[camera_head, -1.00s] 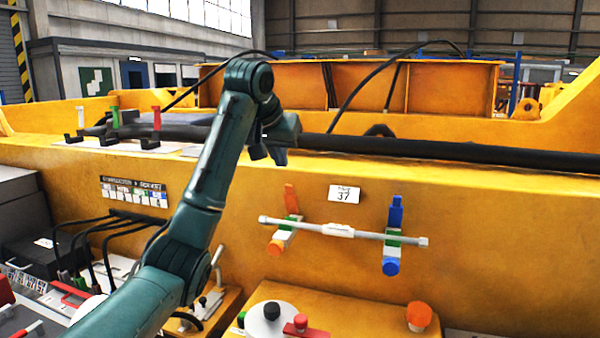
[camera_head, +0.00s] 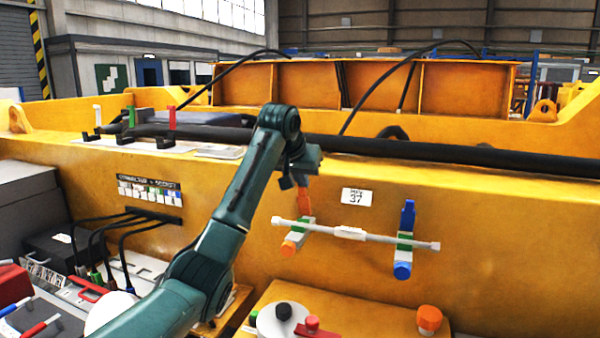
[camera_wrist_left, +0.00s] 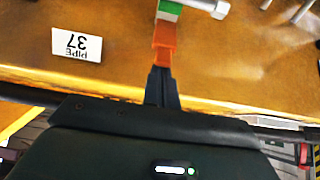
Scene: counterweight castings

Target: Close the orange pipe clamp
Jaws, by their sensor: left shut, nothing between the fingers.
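The orange pipe clamp (camera_head: 303,200) is on the yellow casting's side wall in the head view. Its orange arm stands up above a green and white block, with an orange knob below. A grey pipe (camera_head: 348,233) lies across this clamp and the blue clamp (camera_head: 407,216), whose blue arm also stands up. My left gripper (camera_head: 302,182) is shut and empty, right at the top of the orange arm. In the left wrist view its fingers (camera_wrist_left: 161,88) meet the end of the orange arm (camera_wrist_left: 164,40); I cannot tell whether they touch. My right gripper is not in view.
A white "PIPE 37" label (camera_head: 357,197) is between the clamps. A black hose (camera_head: 430,152) runs along the casting's top edge above. Below stands a yellow box with an orange knob (camera_head: 429,319). The wall around the pipe is otherwise clear.

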